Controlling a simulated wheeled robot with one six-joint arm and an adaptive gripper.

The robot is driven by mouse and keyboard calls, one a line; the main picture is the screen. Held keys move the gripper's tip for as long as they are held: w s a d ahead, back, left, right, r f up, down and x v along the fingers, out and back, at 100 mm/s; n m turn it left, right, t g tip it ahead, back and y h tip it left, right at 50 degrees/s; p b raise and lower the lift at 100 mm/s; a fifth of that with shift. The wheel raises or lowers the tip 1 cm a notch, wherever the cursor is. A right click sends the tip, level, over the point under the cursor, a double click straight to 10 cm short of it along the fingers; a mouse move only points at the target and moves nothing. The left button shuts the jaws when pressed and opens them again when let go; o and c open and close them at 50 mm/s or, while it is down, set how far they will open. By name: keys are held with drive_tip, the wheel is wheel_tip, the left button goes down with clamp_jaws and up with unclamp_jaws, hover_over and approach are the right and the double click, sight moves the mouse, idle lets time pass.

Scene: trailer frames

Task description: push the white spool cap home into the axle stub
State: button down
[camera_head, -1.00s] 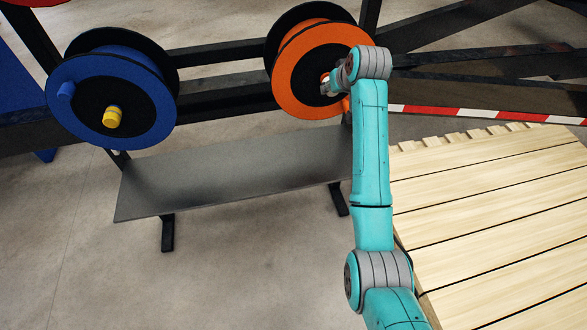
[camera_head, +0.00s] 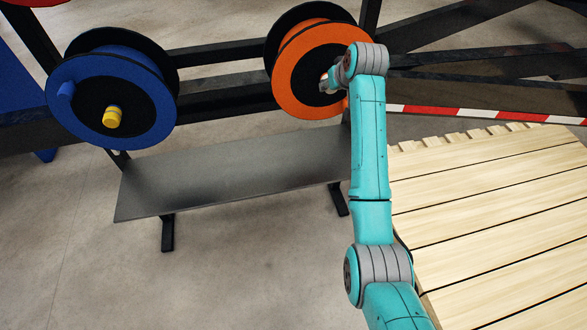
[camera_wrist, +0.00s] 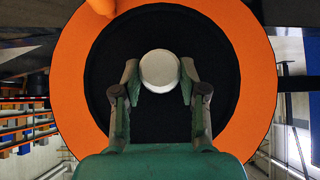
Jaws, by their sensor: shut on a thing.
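The white spool cap (camera_wrist: 160,71) is a round white piece in the wrist view. It sits between the two fingers of my gripper (camera_wrist: 159,80), which is shut on it. Behind it is the black hub face of the orange spool (camera_wrist: 255,75), and the cap appears centred on that hub. In the head view my gripper (camera_head: 328,80) is at the middle of the orange spool (camera_head: 298,92), with the cap mostly hidden by my wrist. The axle stub is hidden behind the cap, and I cannot tell how deep the cap sits.
A blue spool (camera_head: 70,125) with a yellow cap (camera_head: 112,117) hangs at left on the same dark rack. A grey shelf (camera_head: 230,175) lies below the spools. A slatted wooden platform (camera_head: 490,200) fills the right. An orange knob (camera_wrist: 100,7) sticks out of the orange spool.

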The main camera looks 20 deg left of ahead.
drive_tip(key=c, duration=0.6)
unclamp_jaws()
drive_tip(key=shift+o, duration=0.2)
drive_tip(key=v, duration=1.2)
drive_tip(key=shift+f, duration=0.1)
